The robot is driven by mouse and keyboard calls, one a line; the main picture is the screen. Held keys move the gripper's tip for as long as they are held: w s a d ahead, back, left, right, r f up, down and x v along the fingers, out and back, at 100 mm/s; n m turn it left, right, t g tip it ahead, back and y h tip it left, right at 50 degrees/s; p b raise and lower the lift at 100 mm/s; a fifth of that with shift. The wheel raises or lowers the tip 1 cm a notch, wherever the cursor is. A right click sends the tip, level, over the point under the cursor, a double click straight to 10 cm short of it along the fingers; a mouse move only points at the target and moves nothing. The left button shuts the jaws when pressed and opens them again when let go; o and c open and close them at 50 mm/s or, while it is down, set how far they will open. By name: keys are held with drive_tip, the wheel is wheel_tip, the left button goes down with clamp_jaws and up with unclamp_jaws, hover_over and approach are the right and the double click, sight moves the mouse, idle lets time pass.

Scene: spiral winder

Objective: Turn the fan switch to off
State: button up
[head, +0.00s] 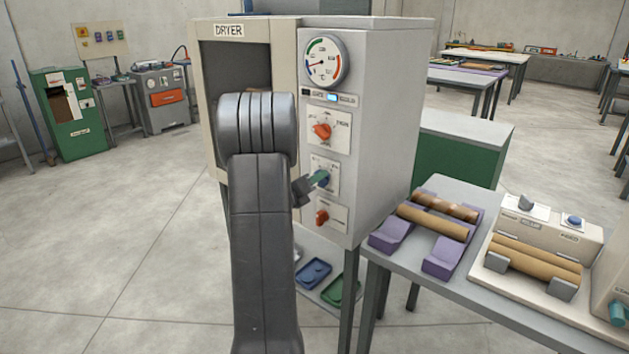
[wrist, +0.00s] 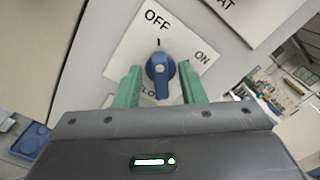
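The fan switch is a blue knob (wrist: 160,68) on a white plate (wrist: 120,48) on the dryer's front. In the wrist view the plate reads OFF at the top, ON at the right and partly hidden letters, seemingly LO, below. The knob's narrow end points down, away from OFF, toward the partly hidden label. My gripper (wrist: 161,88) has green fingers, one on each side of the knob, with a gap on both sides. It is open and holds nothing. In the head view my gripper (head: 317,180) is at the middle plate and partly covers the blue knob.
The dryer (head: 384,110) carries a round gauge (head: 325,61), an orange-red knob (head: 322,131) above the fan switch and a red knob (head: 321,217) below it. A table (head: 420,268) with rollers stands close at the right.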

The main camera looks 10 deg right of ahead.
drive_tip(key=v, duration=1.3)
drive_tip(key=shift+s+a+b, duration=0.15)
drive_tip(key=shift+a+b, duration=0.05)
drive_tip(key=shift+b, duration=0.25)
drive_tip(key=x, duration=1.3)
drive_tip(key=shift+w+d+p, duration=0.25)
drive_tip(key=shift+d+p, duration=0.05)
drive_tip(key=shift+p, duration=0.15)
